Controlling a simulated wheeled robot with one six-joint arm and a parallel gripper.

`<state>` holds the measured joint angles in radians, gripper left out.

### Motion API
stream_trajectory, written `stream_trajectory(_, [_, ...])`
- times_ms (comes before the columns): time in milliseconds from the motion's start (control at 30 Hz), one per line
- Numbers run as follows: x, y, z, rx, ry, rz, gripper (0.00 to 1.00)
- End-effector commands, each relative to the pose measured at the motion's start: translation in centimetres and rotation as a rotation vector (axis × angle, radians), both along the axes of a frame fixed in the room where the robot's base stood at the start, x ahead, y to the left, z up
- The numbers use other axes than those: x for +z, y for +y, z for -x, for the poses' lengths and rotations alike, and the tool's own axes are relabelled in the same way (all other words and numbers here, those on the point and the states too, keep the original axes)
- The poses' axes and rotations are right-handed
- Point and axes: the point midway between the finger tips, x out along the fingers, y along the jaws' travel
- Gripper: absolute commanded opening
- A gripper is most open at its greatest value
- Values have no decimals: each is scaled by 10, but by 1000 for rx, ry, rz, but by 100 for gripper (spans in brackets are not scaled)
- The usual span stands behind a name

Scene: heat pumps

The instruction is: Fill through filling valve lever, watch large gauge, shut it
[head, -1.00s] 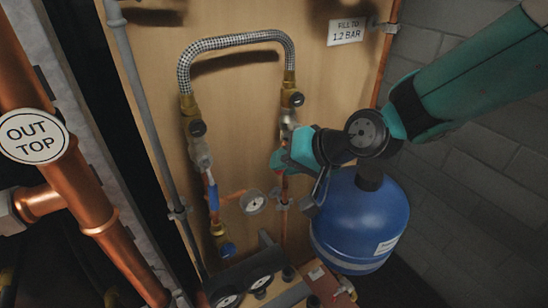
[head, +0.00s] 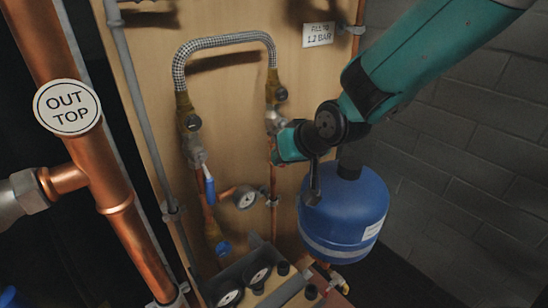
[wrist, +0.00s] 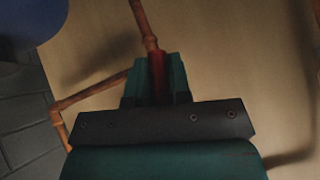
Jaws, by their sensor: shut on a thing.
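My gripper (head: 278,150) is at the right-hand valve (head: 274,121) below the braided hose (head: 225,42). In the wrist view my gripper (wrist: 157,80) is shut on a red lever (wrist: 158,75), mostly hidden between the jaws, beside a copper pipe. The left-hand valve (head: 195,155) has a blue lever (head: 209,189) hanging down. A round white gauge (head: 246,198) is on the board between the pipes.
A sign (head: 318,34) reads FILL TO 1.2 BAR. A blue vessel (head: 343,215) stands just below my arm. A thick copper pipe (head: 95,165) with an OUT TOP tag (head: 67,107) runs close on the left. A block wall (head: 460,130) is at the right.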

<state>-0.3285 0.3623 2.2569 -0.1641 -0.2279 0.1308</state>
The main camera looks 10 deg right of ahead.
Motion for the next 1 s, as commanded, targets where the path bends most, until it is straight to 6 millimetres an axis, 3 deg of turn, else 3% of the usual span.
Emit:
stream_trajectory(267, [-1,-1,0,-4,0,2,0])
stream_trajectory(300, [-1,-1,0,-4,0,2,20])
stream_trajectory(400, [-1,-1,0,-3,0,1,43])
stream_trajectory(767, [4,-1,2,-2,-2,0,43])
stream_trajectory(1000, [36,-17,26,-4,-7,-1,43])
